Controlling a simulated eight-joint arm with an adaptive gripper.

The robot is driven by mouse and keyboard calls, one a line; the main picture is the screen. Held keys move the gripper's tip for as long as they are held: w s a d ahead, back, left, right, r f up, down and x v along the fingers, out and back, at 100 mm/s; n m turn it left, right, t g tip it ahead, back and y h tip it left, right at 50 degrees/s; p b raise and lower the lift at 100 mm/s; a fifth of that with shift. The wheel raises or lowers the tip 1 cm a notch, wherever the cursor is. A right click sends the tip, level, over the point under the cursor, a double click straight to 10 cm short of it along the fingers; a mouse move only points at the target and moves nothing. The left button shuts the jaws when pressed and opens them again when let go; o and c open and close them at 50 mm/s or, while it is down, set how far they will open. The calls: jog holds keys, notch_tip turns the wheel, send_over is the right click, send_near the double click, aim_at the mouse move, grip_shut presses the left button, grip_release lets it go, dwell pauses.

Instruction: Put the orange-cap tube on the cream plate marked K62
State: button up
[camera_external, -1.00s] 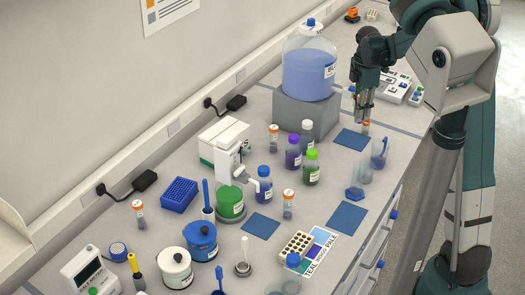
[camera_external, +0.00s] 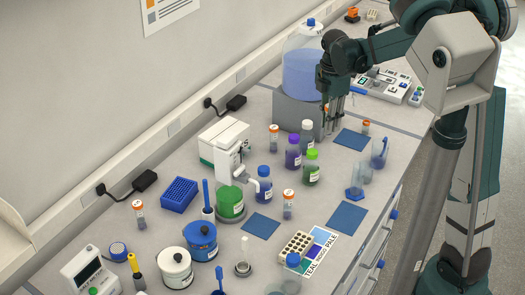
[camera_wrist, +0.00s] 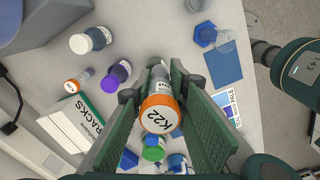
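My gripper (camera_external: 332,130) hangs in front of the grey block, just right of the white-cap bottle. In the wrist view its green fingers (camera_wrist: 160,95) are closed on both sides of an orange-cap tube (camera_wrist: 160,113). Its cap reads K22 and faces the camera, with the body pointing away. The fingers hide it in the external view. I cannot make out a cream plate marked K62.
A white-cap bottle (camera_external: 307,135), purple bottle (camera_external: 293,152) and green-cap bottle (camera_external: 312,168) stand close left of my gripper. A large blue-liquid jug (camera_external: 303,72) sits on the grey block (camera_external: 290,112).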

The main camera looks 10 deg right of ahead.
jog(key=s+a+n, duration=0.3)
jog(key=s+a, duration=0.9)
jog(key=s, duration=0.2)
jog(key=n, duration=0.3)
send_over(297, 246)
jog(key=f, duration=0.1)
notch_tip(297, 246, down, 5)
jog(key=shift+f, duration=0.1)
jog(key=shift+f, duration=0.1)
jog(key=shift+f, duration=2.8)
jog(key=shift+f, duration=0.1)
jog(key=shift+f, duration=2)
jog(key=shift+f+b, duration=0.15)
jog(key=shift+b, duration=0.25)
